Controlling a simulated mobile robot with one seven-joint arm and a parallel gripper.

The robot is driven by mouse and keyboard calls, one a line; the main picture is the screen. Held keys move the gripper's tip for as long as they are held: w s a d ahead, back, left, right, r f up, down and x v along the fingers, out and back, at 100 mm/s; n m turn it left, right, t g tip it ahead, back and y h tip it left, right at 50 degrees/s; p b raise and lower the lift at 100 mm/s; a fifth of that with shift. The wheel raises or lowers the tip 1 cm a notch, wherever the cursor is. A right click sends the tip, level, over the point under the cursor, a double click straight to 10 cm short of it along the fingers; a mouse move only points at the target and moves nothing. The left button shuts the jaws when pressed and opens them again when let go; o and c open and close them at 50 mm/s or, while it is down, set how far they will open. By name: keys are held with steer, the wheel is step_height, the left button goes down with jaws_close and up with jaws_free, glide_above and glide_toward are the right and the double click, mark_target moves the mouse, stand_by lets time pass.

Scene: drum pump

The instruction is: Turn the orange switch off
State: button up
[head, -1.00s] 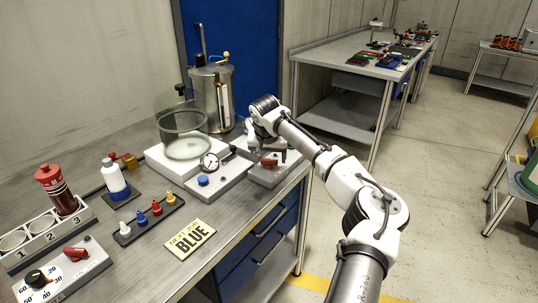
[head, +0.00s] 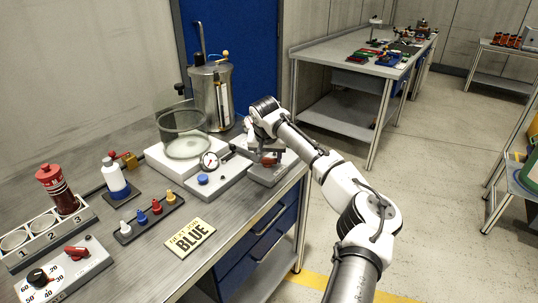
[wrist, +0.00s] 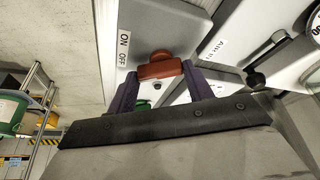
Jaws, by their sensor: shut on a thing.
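The orange switch (wrist: 160,68) is a red-orange handle on a light grey box, with an ON/OFF label (wrist: 124,49) beside it in the wrist view. The handle lies nearer the OFF word than the ON word. My gripper (wrist: 161,79) has its two dark fingers on either side of the handle, shut on it. In the head view my gripper (head: 267,151) is at the grey box at the bench's right end, and the switch (head: 268,160) shows partly below it.
A grey unit with a gauge (head: 209,161) and blue button stands just left of the switch box. A glass vessel (head: 184,135) and a metal drum (head: 212,95) stand behind. A yellow BLUE sign (head: 190,238) lies at the bench front. The aisle at right is free floor.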

steer(key=shift+w+a+r+n+p, duration=0.15)
steer(key=shift+a+r+n+p, duration=0.3)
steer(key=shift+p, duration=0.35)
steer(key=shift+y, duration=0.3)
steer(key=shift+d+f+p, duration=0.25)
steer(key=shift+f+p, duration=0.05)
steer(key=shift+f, duration=0.05)
steer(key=o, duration=0.9)
steer(key=shift+o, duration=0.4)
steer(key=shift+d, duration=0.1)
steer(key=b+v, duration=0.3)
steer(key=v, duration=1)
steer(key=shift+s+r, duration=0.3)
